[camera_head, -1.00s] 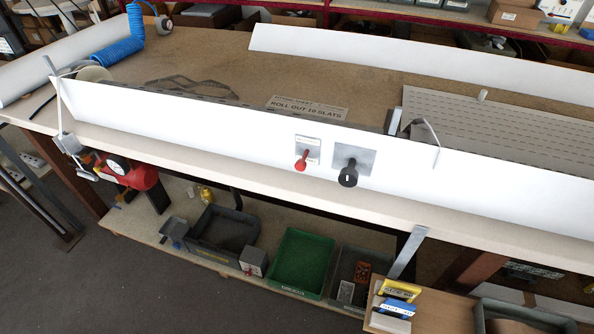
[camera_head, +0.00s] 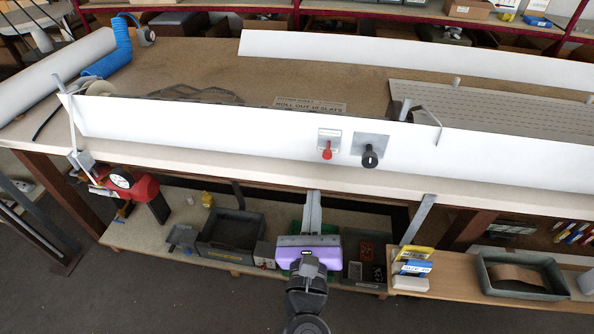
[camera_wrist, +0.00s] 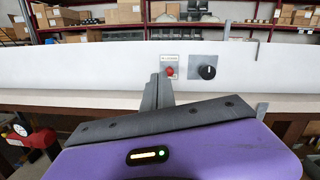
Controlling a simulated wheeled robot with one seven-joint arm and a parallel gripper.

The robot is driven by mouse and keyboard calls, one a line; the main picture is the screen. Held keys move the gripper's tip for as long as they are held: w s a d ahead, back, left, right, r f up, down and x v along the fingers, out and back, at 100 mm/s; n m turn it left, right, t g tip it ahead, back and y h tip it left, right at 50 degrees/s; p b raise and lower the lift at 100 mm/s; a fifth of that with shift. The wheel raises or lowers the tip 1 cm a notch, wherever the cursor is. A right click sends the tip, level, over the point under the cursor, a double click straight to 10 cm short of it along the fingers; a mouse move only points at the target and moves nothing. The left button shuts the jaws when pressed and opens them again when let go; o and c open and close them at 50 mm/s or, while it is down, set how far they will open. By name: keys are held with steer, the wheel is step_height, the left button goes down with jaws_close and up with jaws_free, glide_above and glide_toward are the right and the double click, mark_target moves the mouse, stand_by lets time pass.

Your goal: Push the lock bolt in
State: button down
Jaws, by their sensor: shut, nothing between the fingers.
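A red knob (camera_head: 327,152) sits on a small labelled plate on the front of the white panel (camera_head: 220,132). A black knob (camera_head: 370,158) sits on a grey plate just right of it. I cannot tell for sure which one is the lock bolt. Both also show in the wrist view, the red knob (camera_wrist: 170,71) and the black knob (camera_wrist: 208,72). My gripper (camera_head: 313,194) is shut and empty. In the head view its tips lie below the red knob, under the bench edge. In the wrist view its fingers (camera_wrist: 159,78) point at the panel, just left of the red knob.
The wooden bench (camera_head: 200,70) carries the panel along its front edge. A red tool with a dial (camera_head: 128,182) hangs at the left. Below are a shelf with bins (camera_head: 230,232) and, at the right, a lower board with a grey tray (camera_head: 520,275).

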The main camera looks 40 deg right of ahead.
step_height(320, 180, down, 2)
steer(key=m+g, duration=0.1)
steer(key=m, duration=0.1)
steer(key=m+p, duration=0.1)
steer(key=p, duration=0.2)
glide_toward(328, 157)
steer(key=shift+g, duration=0.4)
steer(key=x, duration=0.7)
steer(key=shift+w+a+r, duration=0.15)
steer(key=x, duration=0.2)
steer(key=shift+w+d, duration=0.25)
steer(key=shift+r, duration=0.1)
steer(key=shift+d, duration=0.1)
